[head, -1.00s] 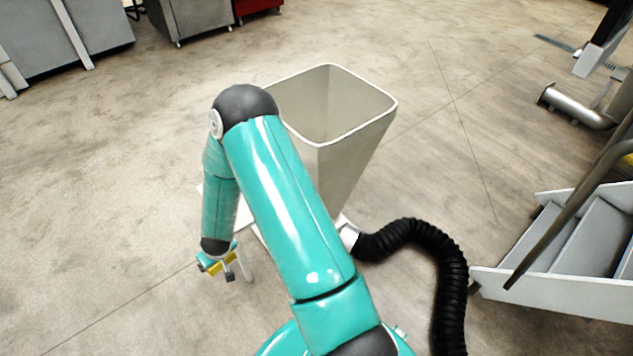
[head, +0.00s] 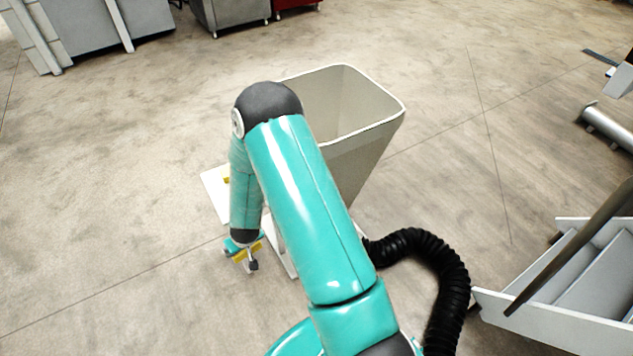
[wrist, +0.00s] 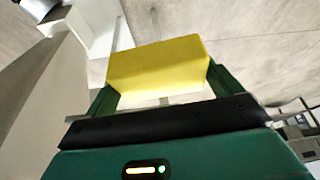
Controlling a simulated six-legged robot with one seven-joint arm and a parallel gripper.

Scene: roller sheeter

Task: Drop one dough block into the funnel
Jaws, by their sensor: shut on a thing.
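My gripper (head: 250,261) is at the lower left of the funnel in the head view, hanging below the funnel's rim. It is shut on a yellow dough block (wrist: 157,62), which fills the space between the two green fingers in the wrist view. The funnel (head: 358,150) is a tall pale hopper with a wide square open top and sides that taper downward. My arm covers its left part. A small yellow piece (head: 227,181), likely another dough block, shows on a white surface (head: 213,192) behind my forearm.
A black ribbed hose (head: 440,258) curves on the right of the funnel's base. Grey metal steps (head: 560,310) with a rail stand at the lower right. Grey cabinets (head: 90,35) are at the far upper left. The floor at left is clear.

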